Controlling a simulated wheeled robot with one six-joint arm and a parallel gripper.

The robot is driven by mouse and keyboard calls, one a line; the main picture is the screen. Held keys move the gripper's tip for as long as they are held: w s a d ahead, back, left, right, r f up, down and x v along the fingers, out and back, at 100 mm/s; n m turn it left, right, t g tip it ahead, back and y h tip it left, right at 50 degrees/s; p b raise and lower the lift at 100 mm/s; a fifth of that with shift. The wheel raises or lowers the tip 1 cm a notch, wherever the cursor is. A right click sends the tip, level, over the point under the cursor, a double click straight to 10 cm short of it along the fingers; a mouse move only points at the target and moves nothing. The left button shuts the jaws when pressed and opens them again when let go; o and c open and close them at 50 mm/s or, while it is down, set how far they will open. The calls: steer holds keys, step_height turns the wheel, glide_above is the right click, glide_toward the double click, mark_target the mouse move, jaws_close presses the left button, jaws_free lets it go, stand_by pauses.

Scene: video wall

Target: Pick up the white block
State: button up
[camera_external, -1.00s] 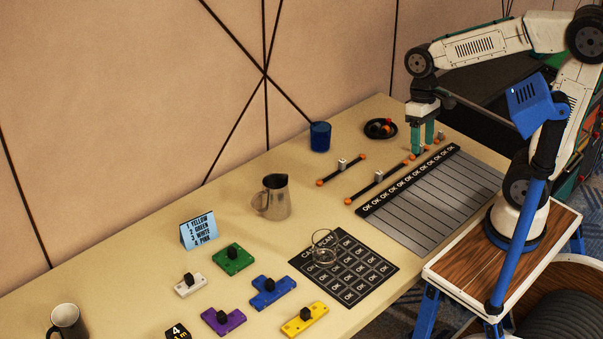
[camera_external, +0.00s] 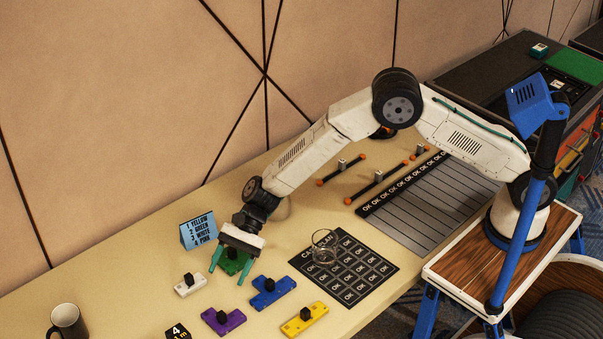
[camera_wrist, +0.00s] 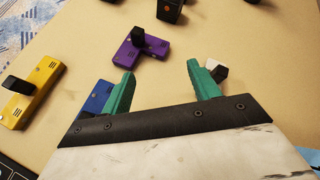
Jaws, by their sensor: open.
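The white block (camera_external: 190,286) is a small flat piece with a black knob, lying on the beige table in front of the blue card. In the wrist view, part of a white block (camera_wrist: 213,67) shows just behind my right fingertip. In the wrist view my gripper (camera_wrist: 163,78) is open with bare table between the fingers.
Blue (camera_external: 270,291), purple (camera_external: 223,320) and yellow (camera_external: 304,318) blocks with black knobs lie nearby. A blue card (camera_external: 198,230) stands behind the white block. A dark mug (camera_external: 67,322) is at front left. A clear glass (camera_external: 324,246) stands on a black grid mat (camera_external: 355,287).

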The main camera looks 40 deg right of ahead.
mark_target(192, 276)
steer(key=a, duration=0.1)
steer(key=w+a+f+m, duration=0.1)
steer(key=w+a+m+t+y, duration=0.1)
steer(key=shift+w+a+f, duration=0.1)
steer(key=shift+a+f, duration=0.15)
steer(key=shift+a, duration=0.05)
steer(key=w+a+r+m+t, duration=0.1)
steer(key=w, duration=0.1)
steer(key=w+a+r+m+t+y, duration=0.1)
steer(key=m, duration=0.1)
steer(key=w+a+r+m, duration=0.1)
steer(key=w+r+m, duration=0.1)
steer(key=shift+w+r+t+y, duration=0.1)
steer(key=shift+w+t+y, duration=0.25)
steer(key=shift+t+y, duration=0.05)
steer(key=shift+w+f+m, duration=0.1)
steer(key=shift+f+m, duration=0.15)
steer(key=shift+m, duration=0.05)
step_height(192, 276, down, 4)
steer(key=shift+r, duration=0.15)
step_height(192, 276, down, 2)
steer(key=shift+f, duration=0.25)
steer(key=shift+f+x, duration=0.25)
steer(key=shift+x, duration=0.85)
steer(key=shift+a+f, duration=0.2)
steer(key=shift+a, duration=0.2)
steer(key=c, duration=1.1)
